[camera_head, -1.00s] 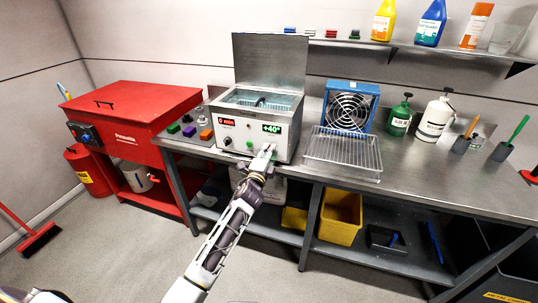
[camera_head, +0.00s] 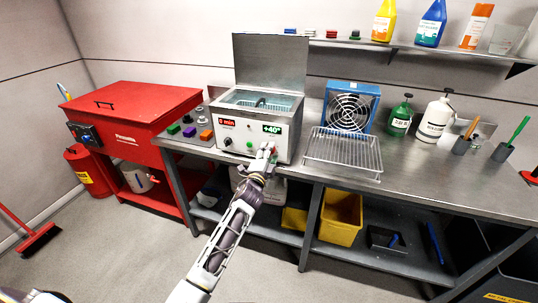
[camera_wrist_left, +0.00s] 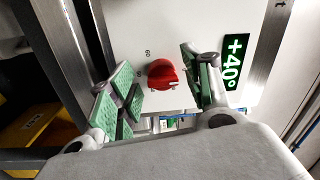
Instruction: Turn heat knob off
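The heat knob (camera_wrist_left: 162,74) is red and round with a raised grip, on the pale front panel of the bath unit. The unit (camera_head: 257,140) stands on the steel bench with its lid up. A green +40° display (camera_head: 272,129) sits above the knob and also shows in the left wrist view (camera_wrist_left: 233,62). My left gripper (camera_head: 267,152) is at the panel and mostly hides the knob in the head view. In the left wrist view its green-padded fingers (camera_wrist_left: 160,88) are apart, one on each side of the knob, with gaps visible. My right gripper is not in view.
A red time display (camera_head: 227,123), a black knob (camera_head: 227,141) and a green button (camera_head: 250,144) are left on the same panel. A wire basket (camera_head: 343,155) and a blue fan (camera_head: 350,105) stand to the right. A red parts washer (camera_head: 130,120) is at left.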

